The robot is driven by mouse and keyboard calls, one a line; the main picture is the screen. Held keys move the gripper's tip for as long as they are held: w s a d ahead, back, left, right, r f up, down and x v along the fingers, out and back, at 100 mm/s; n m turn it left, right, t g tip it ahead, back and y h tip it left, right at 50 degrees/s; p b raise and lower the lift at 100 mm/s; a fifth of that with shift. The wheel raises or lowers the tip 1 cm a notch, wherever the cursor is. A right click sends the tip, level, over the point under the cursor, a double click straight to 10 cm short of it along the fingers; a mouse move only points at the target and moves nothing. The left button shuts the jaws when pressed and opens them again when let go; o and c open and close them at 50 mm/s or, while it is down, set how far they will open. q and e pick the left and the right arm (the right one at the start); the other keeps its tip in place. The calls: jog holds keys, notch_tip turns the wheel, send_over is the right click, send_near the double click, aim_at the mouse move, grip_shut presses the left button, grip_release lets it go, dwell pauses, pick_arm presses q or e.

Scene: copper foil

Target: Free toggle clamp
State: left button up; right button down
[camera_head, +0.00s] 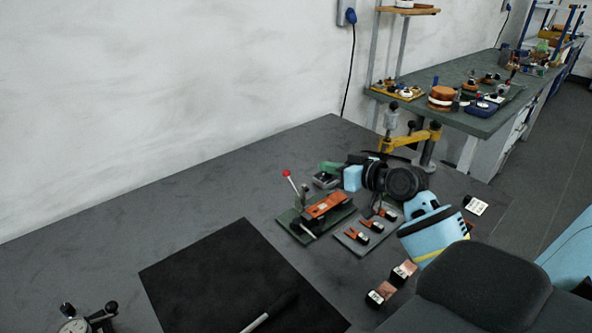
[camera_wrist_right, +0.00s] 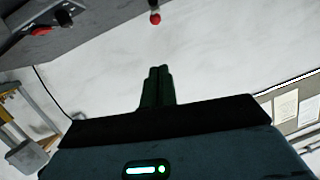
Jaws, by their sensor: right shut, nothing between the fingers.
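The toggle clamp stands on a dark green base (camera_head: 294,224) on the grey table, with its handle tilted up and ending in a red ball knob (camera_head: 286,173). An orange block (camera_head: 325,206) sits on the same base beside the handle. My right gripper (camera_head: 328,167) is behind and to the right of the knob in the head view, its green fingers shut and empty. In the right wrist view the shut fingers (camera_wrist_right: 157,70) point up toward the red knob (camera_wrist_right: 155,18), with a visible gap in the picture. My left gripper is not in view.
A grey plate with small orange-and-black parts (camera_head: 364,232) lies right of the clamp. More small parts (camera_head: 380,294) lie near my arm. A black mat (camera_head: 205,273) with a pen-like tool (camera_head: 256,322) is in front. A dial gauge (camera_head: 75,325) stands lower left. The left table is clear.

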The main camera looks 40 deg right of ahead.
send_over(292, 183)
jog(key=s+d, duration=0.2)
jog(key=s, duration=0.1)
jog(key=f, duration=0.2)
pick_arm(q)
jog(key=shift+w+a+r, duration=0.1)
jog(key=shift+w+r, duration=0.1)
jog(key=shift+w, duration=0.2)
pick_arm(e)
jog(key=shift+w+a+f, duration=0.25)
jog(key=shift+w+f, duration=0.35)
jog(key=shift+f, duration=0.3)
jog(key=shift+w+a+f, duration=0.25)
jog(key=shift+w+f, duration=0.3)
jog(key=shift+f, duration=0.35)
jog(key=shift+f, duration=0.1)
